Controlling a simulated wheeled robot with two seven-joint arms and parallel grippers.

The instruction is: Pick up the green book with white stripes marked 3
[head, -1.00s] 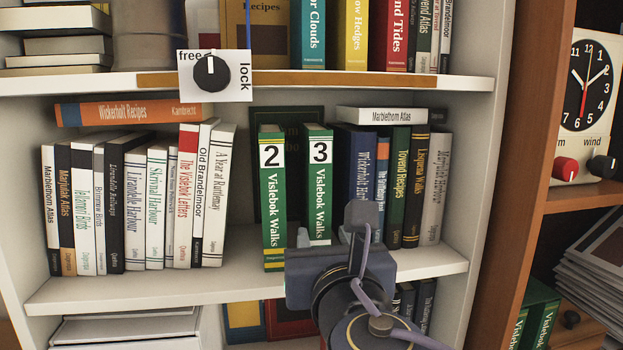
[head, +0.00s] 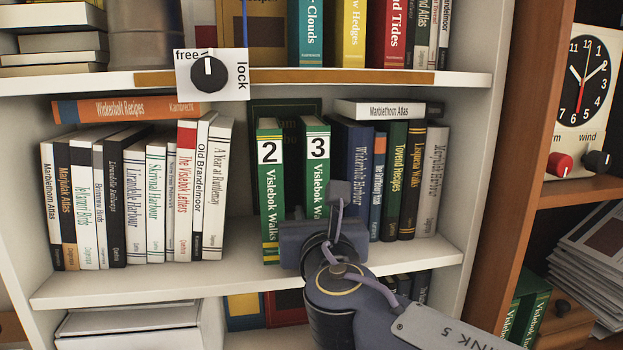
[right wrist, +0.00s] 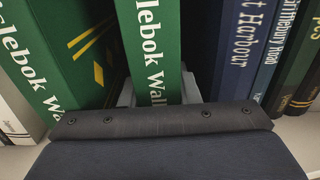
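The green book marked 3 (head: 316,165) stands upright on the middle shelf, with white lettering and a white label. The similar green book marked 2 (head: 269,195) stands to its left, a narrow gap between them. My right gripper (head: 318,205) is at the lower spine of book 3 and hides its bottom part. In the right wrist view, the grey fingers (right wrist: 158,92) stand on either side of the book's spine (right wrist: 156,50), very close to it. They look open around it; firm contact is not visible. My left gripper is not in view.
A row of books (head: 135,200) stands left of book 2. Dark books (head: 356,180) stand close right of book 3, with a white book (head: 381,109) lying on top. A free/lock dial (head: 209,72) is on the upper shelf edge. Free shelf shows in front (head: 240,277).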

